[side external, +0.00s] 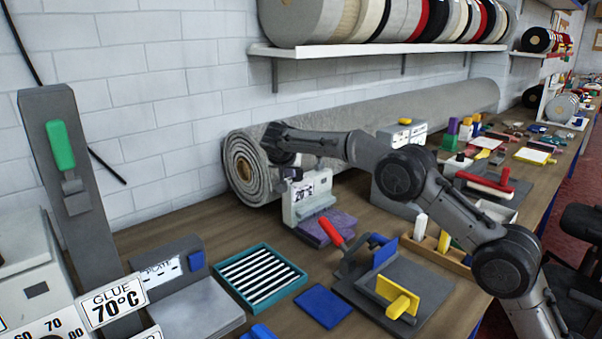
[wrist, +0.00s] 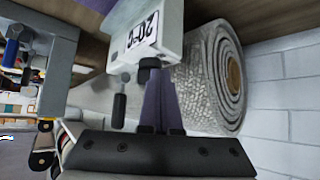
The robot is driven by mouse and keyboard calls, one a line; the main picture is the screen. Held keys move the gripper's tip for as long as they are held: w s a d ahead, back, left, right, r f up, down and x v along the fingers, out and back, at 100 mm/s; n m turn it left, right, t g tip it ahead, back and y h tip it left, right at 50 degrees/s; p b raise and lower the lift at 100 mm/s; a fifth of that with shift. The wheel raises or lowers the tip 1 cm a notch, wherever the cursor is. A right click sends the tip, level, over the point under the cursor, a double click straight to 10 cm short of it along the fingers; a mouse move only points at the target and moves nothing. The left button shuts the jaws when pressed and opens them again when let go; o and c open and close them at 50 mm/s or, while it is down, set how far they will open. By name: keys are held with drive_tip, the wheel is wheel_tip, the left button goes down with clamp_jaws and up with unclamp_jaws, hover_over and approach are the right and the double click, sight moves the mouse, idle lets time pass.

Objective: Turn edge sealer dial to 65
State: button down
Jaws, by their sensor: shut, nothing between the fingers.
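A white box (side external: 312,190) with a printed label that starts with "20" stands in front of the rolled rug. It also shows at the top of the wrist view (wrist: 170,20). My gripper (side external: 289,174) is at the box's upper left side. In the wrist view its purplish fingers (wrist: 158,75) are together, empty, with tips close to the box; contact is unclear. A numbered scale (side external: 45,330) showing 60, 70 and 80 is cut off at lower left. No pointer shows.
A grey-white rolled rug (side external: 240,170) lies behind the box. A "GLUE 70°C" sign (side external: 112,302), a "PLATE" unit (side external: 165,270), a teal-framed striped tray (side external: 304,275) and a red-handled tool (side external: 331,232) occupy the front bench.

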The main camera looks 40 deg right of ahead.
drive_tip(key=shift+w+m, duration=0.15)
drive_tip(key=shift+m, duration=0.15)
drive_tip(key=shift+w, duration=0.15)
drive_tip(key=shift+w+a, duration=0.1)
drive_tip(key=shift+w, duration=0.15)
drive_tip(key=shift+w+d, duration=0.2)
drive_tip(key=shift+w, duration=0.85)
drive_tip(key=shift+a, duration=0.1)
idle(0.6)
